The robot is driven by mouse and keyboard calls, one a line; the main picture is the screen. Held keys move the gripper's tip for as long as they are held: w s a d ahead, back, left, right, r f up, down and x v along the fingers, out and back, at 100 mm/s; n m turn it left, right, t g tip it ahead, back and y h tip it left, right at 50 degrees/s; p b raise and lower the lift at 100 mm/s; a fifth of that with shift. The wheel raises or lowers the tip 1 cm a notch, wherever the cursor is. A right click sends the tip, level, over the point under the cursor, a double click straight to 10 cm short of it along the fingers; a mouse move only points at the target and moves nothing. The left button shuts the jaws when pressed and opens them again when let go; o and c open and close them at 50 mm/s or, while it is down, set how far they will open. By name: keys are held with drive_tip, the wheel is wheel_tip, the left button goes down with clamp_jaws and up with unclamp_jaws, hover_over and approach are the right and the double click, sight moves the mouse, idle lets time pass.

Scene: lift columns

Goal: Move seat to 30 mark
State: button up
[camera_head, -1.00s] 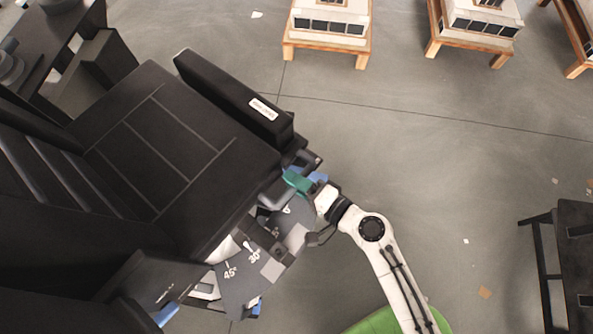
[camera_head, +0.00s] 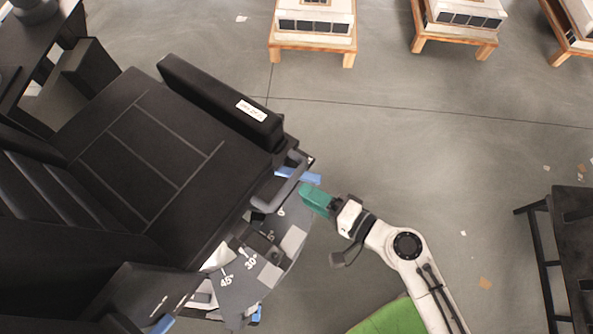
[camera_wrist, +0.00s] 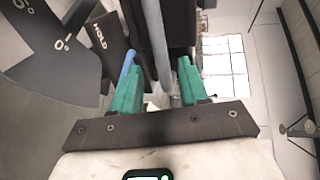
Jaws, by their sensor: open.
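The black seat (camera_head: 140,150) fills the left of the head view. A dark plate (camera_head: 238,287) at its right side bears marks, with 30° (camera_head: 250,263) and 45° (camera_head: 227,281) readable. A grey bar handle (camera_head: 285,185) stands out near the plate's upper end. My gripper (camera_head: 312,198), with teal fingers, is just right of this handle. In the wrist view my fingers (camera_wrist: 158,85) are apart, with a grey bar (camera_wrist: 155,38) beyond and between them; contact is not clear. The plate (camera_wrist: 50,50) shows 0° there, beside a black part lettered HOLD (camera_wrist: 99,36).
A green rounded thing (camera_head: 393,318) is at the bottom of the head view. A black table (camera_head: 575,255) stands at the right. White models on wooden stands (camera_head: 312,45) are at the back. The grey floor between is mostly clear, with small scraps.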

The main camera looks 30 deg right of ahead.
drive_tip(key=shift+b+v, duration=0.35)
drive_tip(key=shift+v, duration=1.7)
wheel_tip(320, 180, down, 5)
drive_tip(key=s+n+g, duration=0.1)
drive_tip(key=n+g, duration=0.6)
drive_tip(key=n, duration=0.3)
drive_tip(key=s+d+r+n+g+h, duration=0.1)
drive_tip(key=s+d+g+h, duration=0.3)
drive_tip(key=d, duration=0.7)
drive_tip(key=n+g+h, duration=0.1)
drive_tip(key=g+h, duration=0.1)
drive_tip(key=shift+n+h, duration=0.3)
drive_tip(key=shift+n, duration=0.1)
drive_tip(key=shift+s+r, duration=0.1)
